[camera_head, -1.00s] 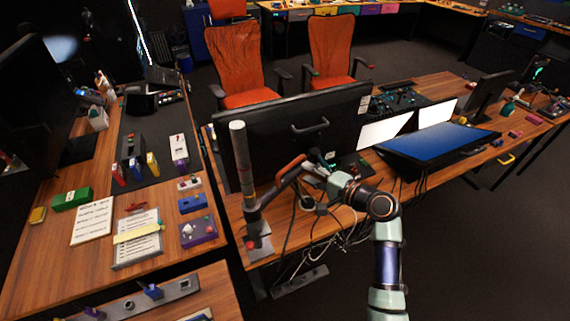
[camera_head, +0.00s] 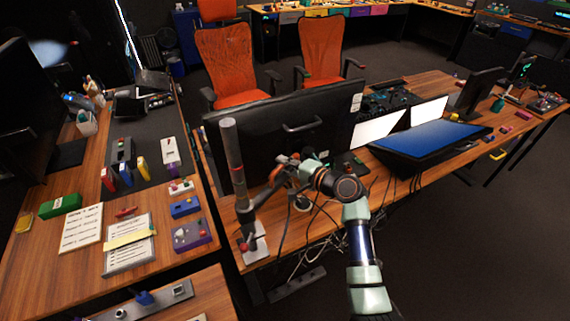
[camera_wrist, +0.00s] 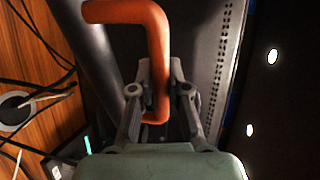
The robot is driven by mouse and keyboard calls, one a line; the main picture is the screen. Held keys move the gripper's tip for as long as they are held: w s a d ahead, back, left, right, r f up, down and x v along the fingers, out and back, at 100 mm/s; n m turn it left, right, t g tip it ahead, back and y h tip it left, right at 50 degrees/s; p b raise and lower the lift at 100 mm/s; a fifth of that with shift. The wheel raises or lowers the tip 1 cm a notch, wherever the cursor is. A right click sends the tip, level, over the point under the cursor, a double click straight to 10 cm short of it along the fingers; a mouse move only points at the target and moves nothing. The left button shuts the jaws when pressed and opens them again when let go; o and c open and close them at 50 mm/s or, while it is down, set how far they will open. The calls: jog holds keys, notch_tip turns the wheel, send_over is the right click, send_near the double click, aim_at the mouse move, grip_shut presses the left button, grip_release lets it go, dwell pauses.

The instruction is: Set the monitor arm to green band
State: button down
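The monitor arm stands as a grey post (camera_head: 231,155) on a pale base plate (camera_head: 254,244), left of the big black monitor (camera_head: 290,123). The post has a thin reddish ring partway up. I cannot make out a green band on it. An orange bent handle (camera_wrist: 150,22) fills the top middle of the wrist view and runs down between my fingers. My gripper (camera_wrist: 162,72) has one finger on each side of the handle, seemingly touching it. In the head view my gripper (camera_head: 287,170) is just right of the post, in front of the monitor, with the handle largely hidden.
Loose cables (camera_head: 285,232) hang around the desk edge below my arm. A tilted blue screen (camera_head: 430,138) stands to the right. A round white-rimmed desk fitting (camera_wrist: 14,108) shows at the wrist view's left. A second desk (camera_head: 90,250) with papers and boxes lies left.

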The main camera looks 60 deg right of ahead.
dwell(0.3)
notch_tip(320, 180, up, 10)
jog(key=p, duration=0.8)
jog(key=shift+r+p, duration=0.25)
jog(key=shift+p, duration=0.1)
jog(key=shift+f, duration=0.2)
jog(key=c, duration=1.1)
grip_release()
jog(key=shift+c, duration=0.2)
jog(key=shift+s, duration=0.1)
jog(key=v, duration=1.2)
